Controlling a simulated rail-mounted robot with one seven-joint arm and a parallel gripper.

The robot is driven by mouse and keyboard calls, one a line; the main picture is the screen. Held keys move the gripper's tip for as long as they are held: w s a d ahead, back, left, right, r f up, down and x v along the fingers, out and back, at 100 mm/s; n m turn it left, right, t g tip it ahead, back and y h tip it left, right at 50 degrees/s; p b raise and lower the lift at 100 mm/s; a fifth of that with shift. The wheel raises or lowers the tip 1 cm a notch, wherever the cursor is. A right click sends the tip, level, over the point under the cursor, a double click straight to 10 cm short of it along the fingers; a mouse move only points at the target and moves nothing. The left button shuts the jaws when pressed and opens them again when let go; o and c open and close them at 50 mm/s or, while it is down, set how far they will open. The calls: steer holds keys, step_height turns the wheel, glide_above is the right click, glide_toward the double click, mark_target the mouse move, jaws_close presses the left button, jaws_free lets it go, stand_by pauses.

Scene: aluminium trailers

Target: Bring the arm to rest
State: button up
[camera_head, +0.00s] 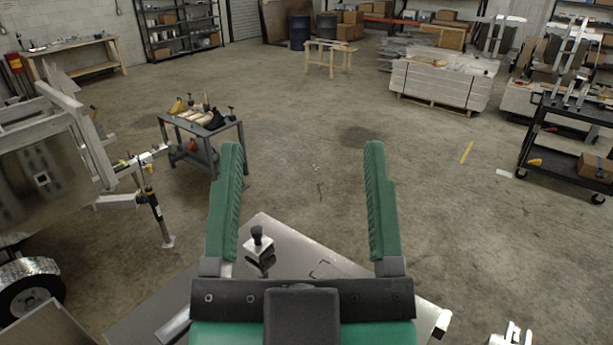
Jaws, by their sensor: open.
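My gripper (303,160) shows large at the bottom centre of the head view. Its two green fingers stand wide apart and point away over the floor. A grey metal plate (300,240) lies under and behind the gripper. A small block with a black knob (258,245) sits on this plate, seen just right of the left finger. The rest of my arm is mostly hidden behind the gripper's base or out of view.
A trailer (50,150) with a wheel (30,290) and a jack (157,205) stands at left. A small tool table (200,125) stands beyond the left finger. A black cart (570,140) stands at right. The concrete floor (310,120) ahead is largely clear.

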step_height(320, 180, up, 8)
steer(key=p, duration=0.7)
steer(key=shift+a+p, duration=0.15)
steer(key=shift+p, duration=0.2)
steer(key=shift+w+f, duration=0.1)
